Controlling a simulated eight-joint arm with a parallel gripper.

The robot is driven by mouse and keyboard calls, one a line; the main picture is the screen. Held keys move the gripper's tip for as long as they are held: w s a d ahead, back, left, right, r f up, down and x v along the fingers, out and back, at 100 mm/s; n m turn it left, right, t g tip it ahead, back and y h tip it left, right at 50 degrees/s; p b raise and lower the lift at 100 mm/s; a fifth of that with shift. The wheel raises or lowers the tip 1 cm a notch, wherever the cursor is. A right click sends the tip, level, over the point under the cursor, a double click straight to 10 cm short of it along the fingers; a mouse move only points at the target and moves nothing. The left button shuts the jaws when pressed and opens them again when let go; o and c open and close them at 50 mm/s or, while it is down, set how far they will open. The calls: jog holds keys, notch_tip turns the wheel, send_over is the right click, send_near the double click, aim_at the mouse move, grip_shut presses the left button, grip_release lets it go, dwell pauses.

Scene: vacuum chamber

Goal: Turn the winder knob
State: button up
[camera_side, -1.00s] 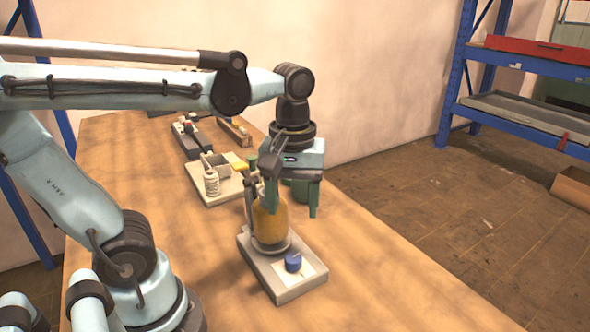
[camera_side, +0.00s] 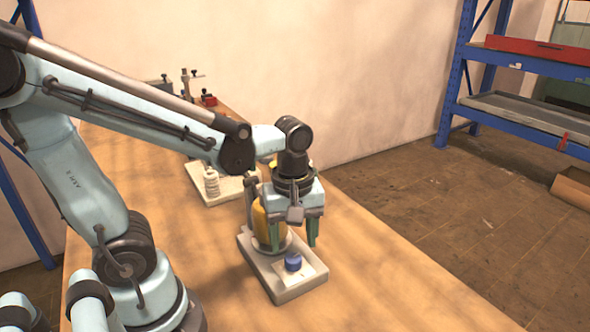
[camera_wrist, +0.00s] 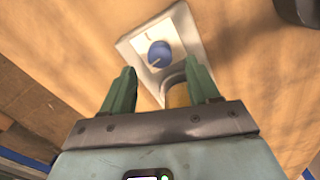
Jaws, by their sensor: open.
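The blue winder knob (camera_side: 293,262) sits on a pale square plate on the front part of a grey base (camera_side: 283,290). It also shows whole in the wrist view (camera_wrist: 159,54), with a light mark beside it. My gripper (camera_side: 294,242) is open and points down. Its green fingers are above the knob and spread wider than it, with nothing between them. In the wrist view the knob appears beyond the fingertips (camera_wrist: 160,70), roughly midway between them. A yellow jar (camera_side: 262,227) stands on the same base behind the knob, partly hidden by my gripper.
A pale board (camera_side: 208,196) with a ribbed post lies farther back on the wooden table. Small devices (camera_side: 190,88) stand at the far end, partly hidden by my arm. The table right of the base (camera_side: 375,275) is clear. A blue shelf (camera_side: 520,100) stands away at right.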

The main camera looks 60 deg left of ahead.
aim_at(293, 257)
jog(key=shift+f, duration=2.3)
jog(key=shift+c, duration=0.3)
jog(key=c, duration=1)
